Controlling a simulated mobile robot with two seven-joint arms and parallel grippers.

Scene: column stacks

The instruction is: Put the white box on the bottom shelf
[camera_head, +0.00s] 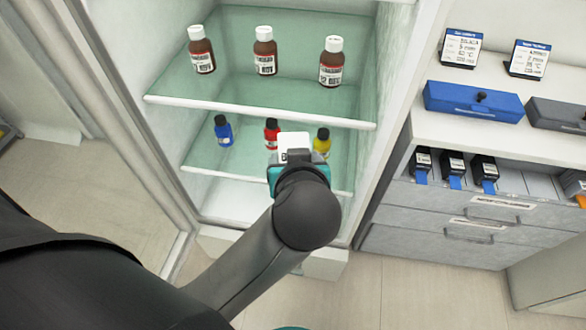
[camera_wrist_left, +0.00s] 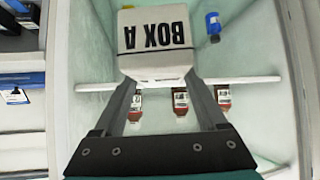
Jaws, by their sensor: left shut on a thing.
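The white box (camera_head: 294,141) is held in front of the open cabinet, about level with the lower glass shelf in the head view. In the left wrist view the white box (camera_wrist_left: 153,35) shows the upside-down print "BOX A". My left gripper (camera_wrist_left: 158,88) is shut on it, one finger on each side; in the head view my left gripper (camera_head: 295,160) is partly hidden by its own wrist. The bottom shelf (camera_head: 228,203) is the pale cabinet floor below the glass shelves; its visible part is bare, and my arm hides its right part. My right gripper is not in view.
The upper glass shelf (camera_head: 250,108) holds three brown bottles (camera_head: 265,51). The lower glass shelf (camera_head: 205,160) holds a blue bottle (camera_head: 223,131), a red bottle (camera_head: 272,133) and a yellow bottle (camera_head: 322,142). A counter with drawers (camera_head: 430,190) stands right of the cabinet.

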